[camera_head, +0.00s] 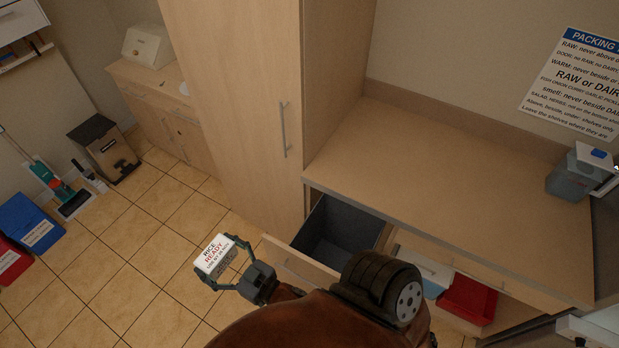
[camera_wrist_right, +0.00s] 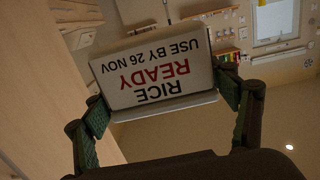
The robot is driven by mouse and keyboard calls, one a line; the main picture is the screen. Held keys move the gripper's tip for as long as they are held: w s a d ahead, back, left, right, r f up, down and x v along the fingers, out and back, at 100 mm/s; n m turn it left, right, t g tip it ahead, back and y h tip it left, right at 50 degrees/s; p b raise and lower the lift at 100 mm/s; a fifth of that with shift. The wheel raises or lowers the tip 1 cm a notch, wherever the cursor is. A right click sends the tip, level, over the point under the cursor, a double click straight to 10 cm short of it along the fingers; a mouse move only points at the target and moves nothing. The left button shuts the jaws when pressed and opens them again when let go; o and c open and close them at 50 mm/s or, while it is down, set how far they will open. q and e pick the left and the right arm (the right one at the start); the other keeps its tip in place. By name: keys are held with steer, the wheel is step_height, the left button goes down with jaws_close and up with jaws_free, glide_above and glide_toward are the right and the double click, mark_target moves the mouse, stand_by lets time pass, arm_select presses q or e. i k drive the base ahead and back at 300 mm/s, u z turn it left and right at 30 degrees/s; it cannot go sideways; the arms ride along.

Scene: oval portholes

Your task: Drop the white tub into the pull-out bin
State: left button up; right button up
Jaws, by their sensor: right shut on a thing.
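The white tub (camera_head: 215,254), with a label reading "RICE READY", is held between the fingers of my right gripper (camera_head: 230,263). In the right wrist view the tub (camera_wrist_right: 155,75) fills the space between the two green fingertips (camera_wrist_right: 168,103), its lettering upside down. The pull-out bin (camera_head: 338,236) is a grey box in an open drawer under the counter. The tub is to the left of the bin, out over the floor and apart from it. My left gripper is not in view.
A wooden counter (camera_head: 450,160) runs above the bin, with a tall cabinet (camera_head: 240,100) at its left. A red tray (camera_head: 467,299) and a blue-and-white container (camera_head: 432,279) sit right of the bin. Tiled floor (camera_head: 130,270) is open at the left.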

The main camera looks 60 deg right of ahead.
mark_target(344, 257)
steer(key=i, duration=2.1)
steer(key=z, duration=3.1)
